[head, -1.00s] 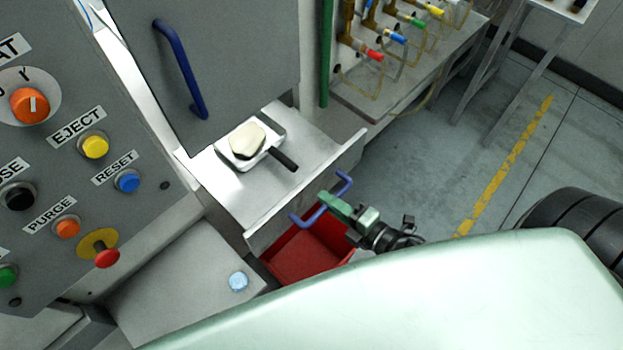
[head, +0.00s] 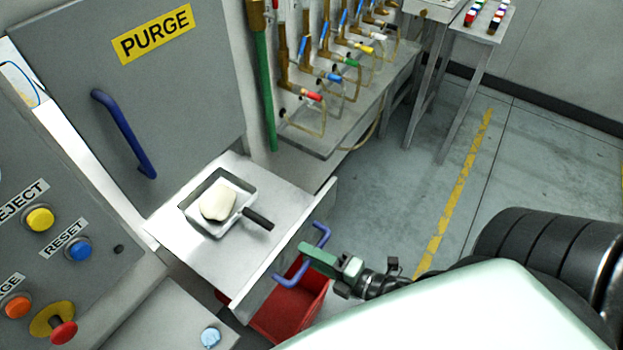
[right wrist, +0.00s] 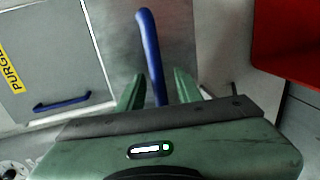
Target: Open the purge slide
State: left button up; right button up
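The purge slide (head: 170,235) is a pale metal drawer sticking out below the grey door marked PURGE (head: 185,75). A square pan (head: 192,207) with a dark handle rests on it and holds a cream-coloured lump (head: 217,203). The slide's front panel carries a blue bar handle (head: 325,232). My right gripper (head: 305,252) is at this handle. In the right wrist view, the blue handle (right wrist: 152,50) runs between the two green fingers (right wrist: 157,88), which are close on either side of it. My left gripper is not in view.
A red bin (head: 290,318) stands below the slide front. The control panel with coloured buttons (head: 80,249) is at the left. A rack of pipes with coloured valve levers (head: 335,77) stands behind. The floor on the right is clear, with a yellow line (head: 455,200).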

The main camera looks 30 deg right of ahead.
jog(key=shift+s, duration=0.1)
jog(key=b+v, duration=0.1)
jog(key=v, duration=0.6)
jog(key=shift+s+d, duration=0.15)
jog(key=shift+s, duration=0.15)
dwell(0.4)
